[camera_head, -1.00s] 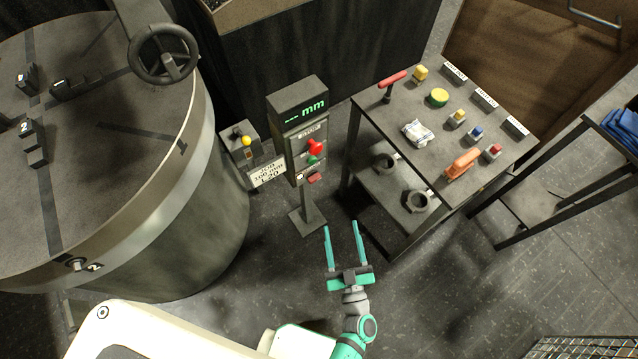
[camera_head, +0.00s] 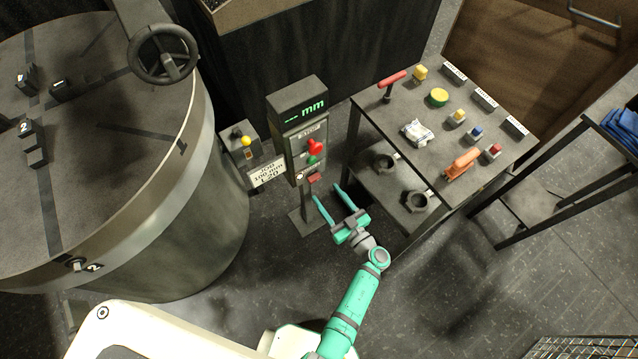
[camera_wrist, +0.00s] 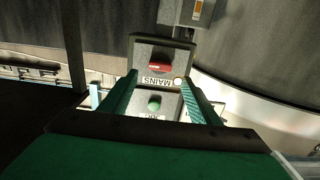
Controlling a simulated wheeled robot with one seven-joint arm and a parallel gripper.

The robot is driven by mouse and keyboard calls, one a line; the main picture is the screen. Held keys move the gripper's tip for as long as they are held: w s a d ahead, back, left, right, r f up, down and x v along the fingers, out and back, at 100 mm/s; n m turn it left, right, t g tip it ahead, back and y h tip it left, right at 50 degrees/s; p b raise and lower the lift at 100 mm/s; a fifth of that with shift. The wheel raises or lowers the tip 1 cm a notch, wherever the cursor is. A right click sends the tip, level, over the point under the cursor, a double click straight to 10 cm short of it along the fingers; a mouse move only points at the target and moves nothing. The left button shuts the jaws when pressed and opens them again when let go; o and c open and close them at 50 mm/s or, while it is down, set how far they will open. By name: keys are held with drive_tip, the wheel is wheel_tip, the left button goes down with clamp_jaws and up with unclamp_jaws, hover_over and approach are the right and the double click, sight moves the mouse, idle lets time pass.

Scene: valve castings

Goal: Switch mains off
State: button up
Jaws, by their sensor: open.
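The control pedestal (camera_head: 301,137) stands between the round machine and the bench. Its red mains switch (camera_head: 315,178) is low on the panel face; in the wrist view the red handle (camera_wrist: 160,66) lies across a dark recess beside an upside-down MAINS label (camera_wrist: 157,81). A small pale lamp (camera_wrist: 178,81) beside the label looks lit. Above the switch are a green button (camera_head: 311,160) and a red mushroom button (camera_head: 315,147). My gripper (camera_head: 328,193) is open and empty, in front of and below the panel. In the wrist view its fingers frame the lower panel; no contact shows.
A small box with a yellow knob (camera_head: 246,141) and a number plate (camera_head: 268,172) sits left of the pedestal. A large round machine (camera_head: 200,200) fills the left. A bench (camera_head: 395,85) with a red-handled tool (camera_head: 391,80) and several coloured items stands close right of my gripper.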

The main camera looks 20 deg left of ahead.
sight(316, 180)
drive_tip(key=shift+x, duration=3.1)
drive_tip(key=c, duration=1.1)
